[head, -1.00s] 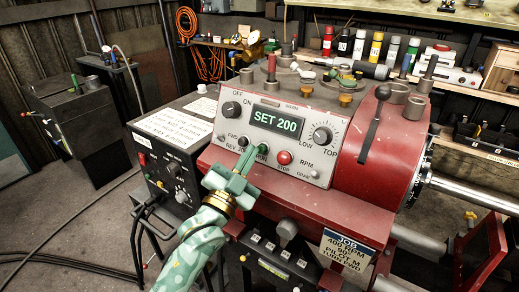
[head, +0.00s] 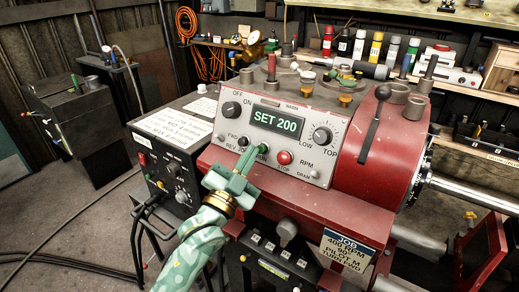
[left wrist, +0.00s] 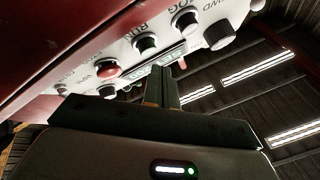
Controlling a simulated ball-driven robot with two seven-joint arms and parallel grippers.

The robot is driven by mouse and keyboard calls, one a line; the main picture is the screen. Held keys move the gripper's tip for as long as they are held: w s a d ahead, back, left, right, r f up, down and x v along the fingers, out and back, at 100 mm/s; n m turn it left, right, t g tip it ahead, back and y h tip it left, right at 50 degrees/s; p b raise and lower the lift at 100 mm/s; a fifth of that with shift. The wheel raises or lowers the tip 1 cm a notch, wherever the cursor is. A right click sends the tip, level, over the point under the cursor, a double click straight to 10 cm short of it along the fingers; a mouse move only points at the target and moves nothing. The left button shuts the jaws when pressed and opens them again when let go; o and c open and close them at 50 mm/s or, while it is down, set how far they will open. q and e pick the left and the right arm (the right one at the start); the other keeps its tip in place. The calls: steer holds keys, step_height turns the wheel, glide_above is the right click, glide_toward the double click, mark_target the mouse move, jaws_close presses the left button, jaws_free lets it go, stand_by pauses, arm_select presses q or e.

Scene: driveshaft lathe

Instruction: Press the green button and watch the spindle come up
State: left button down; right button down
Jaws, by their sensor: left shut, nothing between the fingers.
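The green button (head: 263,148) sits on the grey control panel (head: 318,170) of the red lathe, left of the red stop button (head: 284,158). In the left wrist view a dark green button (left wrist: 146,44) sits under the RUN label. My left gripper (head: 250,154) is shut and empty, its fingertips close to the panel beside the green button. In the left wrist view the shut fingers (left wrist: 165,84) point up at the panel; I cannot tell whether they touch it. The display (head: 277,123) reads SET 200. The spindle's bright bar (head: 470,192) extends right. My right gripper is not in view.
A job card (head: 346,251) reading 400 RPM hangs below the panel. Speed knob (head: 323,135), on/off knob (head: 232,109) and black lever (head: 373,125) stand out from the lathe. A dark control box (head: 170,170) stands close on the left.

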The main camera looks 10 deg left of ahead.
arm_select(q)
steer(key=shift+w+d+f, duration=0.15)
steer(key=shift+w, duration=0.25)
steer(key=shift+w+d+f, duration=0.15)
steer(key=shift+w+f, duration=0.05)
steer(key=shift+w, duration=0.2)
stand_by(1.3)
steer(key=shift+s+r+p, duration=0.25)
steer(key=shift+p, duration=0.25)
steer(key=shift+s+r, duration=0.1)
steer(key=shift+s, duration=0.15)
steer(key=shift+s+a, duration=0.2)
